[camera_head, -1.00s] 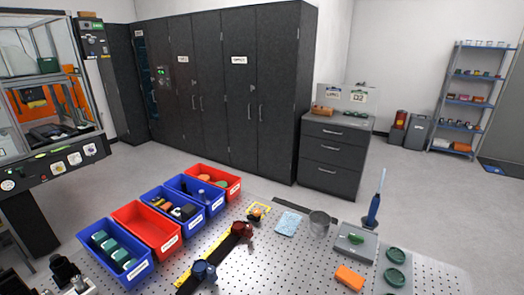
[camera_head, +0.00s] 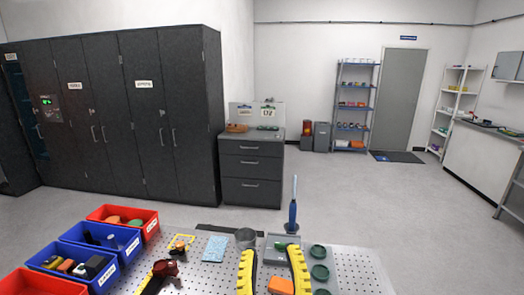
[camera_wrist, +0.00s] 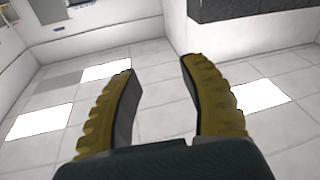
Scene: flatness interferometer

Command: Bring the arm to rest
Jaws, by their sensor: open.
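My gripper (camera_head: 271,262) shows at the bottom of the head view, its two yellow ribbed fingers pointing up and spread apart. It is open with nothing between the fingers. The wrist view shows the same open, empty fingers (camera_wrist: 158,85) against white ceiling panels and walls. In the head view the fingers stand in front of the perforated table (camera_head: 350,268). They partly cover an orange block (camera_head: 281,286) and a grey plate with a green piece on it (camera_head: 281,241). The rest of my arm is out of view.
Red and blue bins (camera_head: 103,240) stand at the table's left. Dark cabinets (camera_head: 120,120) and a drawer unit (camera_head: 250,172) stand behind; floor is open at right.

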